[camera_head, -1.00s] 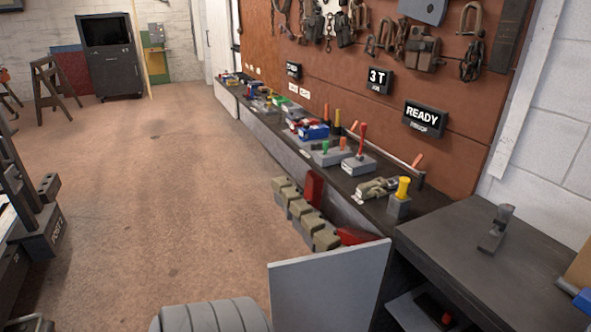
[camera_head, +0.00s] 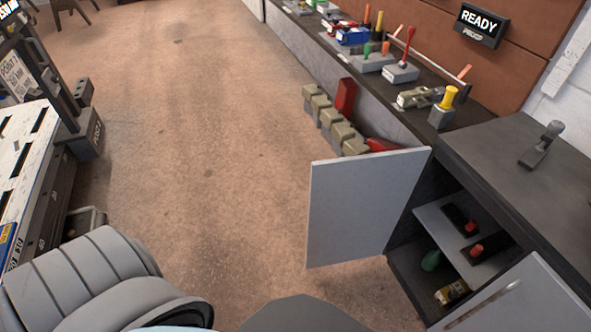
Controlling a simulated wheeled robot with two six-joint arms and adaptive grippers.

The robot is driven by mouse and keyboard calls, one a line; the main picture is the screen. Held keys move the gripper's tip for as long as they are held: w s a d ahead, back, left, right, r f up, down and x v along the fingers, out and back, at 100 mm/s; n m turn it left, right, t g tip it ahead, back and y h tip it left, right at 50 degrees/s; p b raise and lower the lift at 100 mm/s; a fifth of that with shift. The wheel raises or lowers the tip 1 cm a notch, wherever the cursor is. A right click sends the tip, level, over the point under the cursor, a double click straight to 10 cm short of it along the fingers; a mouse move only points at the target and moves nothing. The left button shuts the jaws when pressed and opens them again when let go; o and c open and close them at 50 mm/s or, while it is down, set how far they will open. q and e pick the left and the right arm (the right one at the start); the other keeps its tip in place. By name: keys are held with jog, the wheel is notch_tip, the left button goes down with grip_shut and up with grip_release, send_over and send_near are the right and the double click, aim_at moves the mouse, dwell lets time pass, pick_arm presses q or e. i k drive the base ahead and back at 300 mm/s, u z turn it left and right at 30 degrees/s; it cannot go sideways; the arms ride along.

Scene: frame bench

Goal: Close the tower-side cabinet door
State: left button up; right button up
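The cabinet (camera_head: 510,160) has a dark top and stands at the right. Its far door (camera_head: 362,208), a flat light grey panel, stands wide open into the aisle, on the side nearer the post at left. A second grey door (camera_head: 520,302) with a handle shows at the lower right, partly cut off, and also stands open. The cabinet's inside is exposed, with a grey shelf (camera_head: 440,222) holding red-knobbed items (camera_head: 477,249). Below are a green item (camera_head: 431,261) and a yellowish one (camera_head: 453,292). Neither of my grippers is in view.
A workbench with several tools, among them a yellow-topped block (camera_head: 443,108), runs back beyond the cabinet. A dark post (camera_head: 88,140) and slotted platform (camera_head: 25,160) stand at left. The floor between is clear.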

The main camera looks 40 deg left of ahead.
aim_at(356, 203)
jog(key=u, duration=2.05)
jog(key=i, duration=3.05)
jog(key=z, duration=4.15)
jog(key=i, duration=0.5)
jog(key=z, duration=1.5)
jog(key=k, duration=0.4)
jog(key=u, duration=0.05)
